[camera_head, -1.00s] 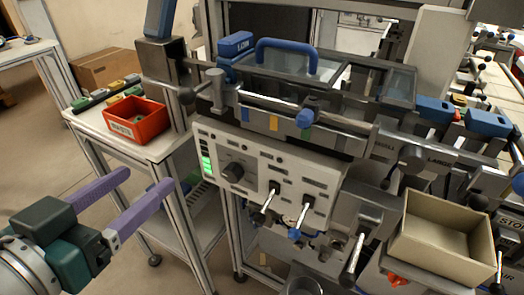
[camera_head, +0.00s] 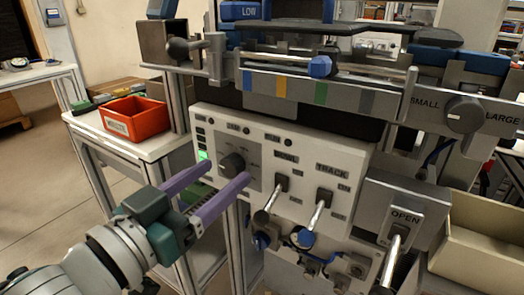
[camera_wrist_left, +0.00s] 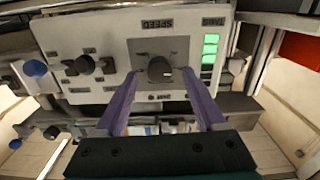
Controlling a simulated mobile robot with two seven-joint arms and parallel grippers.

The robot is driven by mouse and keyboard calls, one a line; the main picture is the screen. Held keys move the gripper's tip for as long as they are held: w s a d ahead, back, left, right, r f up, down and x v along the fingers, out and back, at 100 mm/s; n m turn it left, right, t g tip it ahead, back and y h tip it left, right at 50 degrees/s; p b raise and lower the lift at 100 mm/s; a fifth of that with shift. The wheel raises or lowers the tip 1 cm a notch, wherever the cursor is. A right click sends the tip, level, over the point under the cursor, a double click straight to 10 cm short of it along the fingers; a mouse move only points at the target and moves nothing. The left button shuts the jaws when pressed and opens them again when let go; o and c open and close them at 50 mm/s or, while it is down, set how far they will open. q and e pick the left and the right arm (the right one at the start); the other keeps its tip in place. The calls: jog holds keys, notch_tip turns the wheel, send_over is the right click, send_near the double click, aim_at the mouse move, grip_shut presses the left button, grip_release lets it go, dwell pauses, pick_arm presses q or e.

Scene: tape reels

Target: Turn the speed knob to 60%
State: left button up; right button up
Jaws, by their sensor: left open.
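The speed knob (camera_head: 232,162) is a dark round knob on a grey square plate of the white control panel (camera_head: 300,160). In the left wrist view the knob (camera_wrist_left: 160,70) sits under the label SPEED, which appears upside down. My left gripper (camera_head: 228,182) has purple fingers and is open. Its fingertips are close to the panel, one on each side of the knob in the picture. The knob is between the fingers and not gripped. Whether the fingertips touch the panel cannot be told. My right gripper is not in view.
A red bin (camera_head: 135,118) stands on the side table at left. A cardboard-coloured box (camera_head: 475,240) is at right. Green lights (camera_head: 203,156) glow at the panel's left edge.

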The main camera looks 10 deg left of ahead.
pick_arm(q)
jog(key=shift+w+d, duration=0.25)
jog(key=shift+w, duration=0.35)
grip_shut()
